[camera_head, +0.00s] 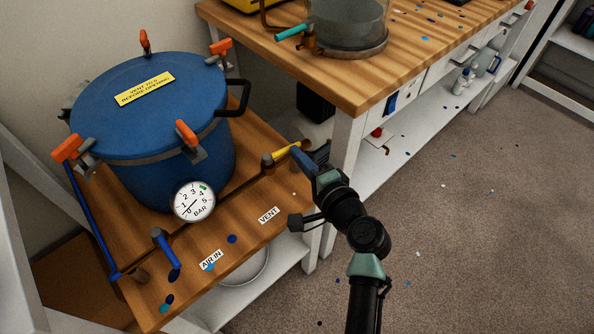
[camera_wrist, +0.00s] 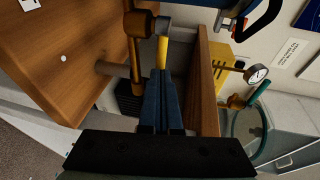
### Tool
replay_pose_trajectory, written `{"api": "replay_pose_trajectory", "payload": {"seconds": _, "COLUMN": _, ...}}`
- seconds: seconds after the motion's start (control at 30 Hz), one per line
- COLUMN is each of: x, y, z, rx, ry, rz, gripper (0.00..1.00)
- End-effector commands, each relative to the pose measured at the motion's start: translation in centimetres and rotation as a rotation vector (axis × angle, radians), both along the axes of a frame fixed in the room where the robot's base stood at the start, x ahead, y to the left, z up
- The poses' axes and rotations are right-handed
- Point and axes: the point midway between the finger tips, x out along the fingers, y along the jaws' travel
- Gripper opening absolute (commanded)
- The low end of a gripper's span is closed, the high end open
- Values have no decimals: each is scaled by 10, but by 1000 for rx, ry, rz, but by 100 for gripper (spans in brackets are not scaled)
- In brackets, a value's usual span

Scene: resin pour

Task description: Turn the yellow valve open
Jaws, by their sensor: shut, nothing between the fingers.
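The yellow valve handle (camera_head: 287,152) sits on a brass valve body at the end of the pipe on the wooden bench, above the VENT label (camera_head: 269,215). In the wrist view the yellow handle (camera_wrist: 163,46) points from the brass valve body (camera_wrist: 140,24) toward my fingers. My gripper (camera_head: 299,153) has its blue fingers at the free end of the handle. In the wrist view my gripper (camera_wrist: 163,73) is shut with nothing held. The fingertips hide the handle's end, and I cannot tell whether they touch it.
A blue pressure pot (camera_head: 150,110) with orange clamps stands on the left bench. A gauge (camera_head: 194,201) and a blue-handled valve (camera_head: 166,250) by the AIR IN label are in front of it. A higher wooden bench (camera_head: 395,60) stands behind my gripper. Carpet is open at right.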

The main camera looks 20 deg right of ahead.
Motion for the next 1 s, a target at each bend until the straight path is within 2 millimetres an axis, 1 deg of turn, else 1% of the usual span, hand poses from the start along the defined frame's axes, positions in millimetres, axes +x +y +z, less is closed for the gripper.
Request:
{"api": "replay_pose_trajectory", "payload": {"seconds": 0.33, "x": 11, "y": -4, "z": 0, "rx": 0, "ry": 1, "rz": -2, "gripper": 0}}
{"api": "replay_pose_trajectory", "payload": {"seconds": 1.0, "x": 13, "y": -4, "z": 1, "rx": 0, "ry": 1, "rz": -2, "gripper": 0}}
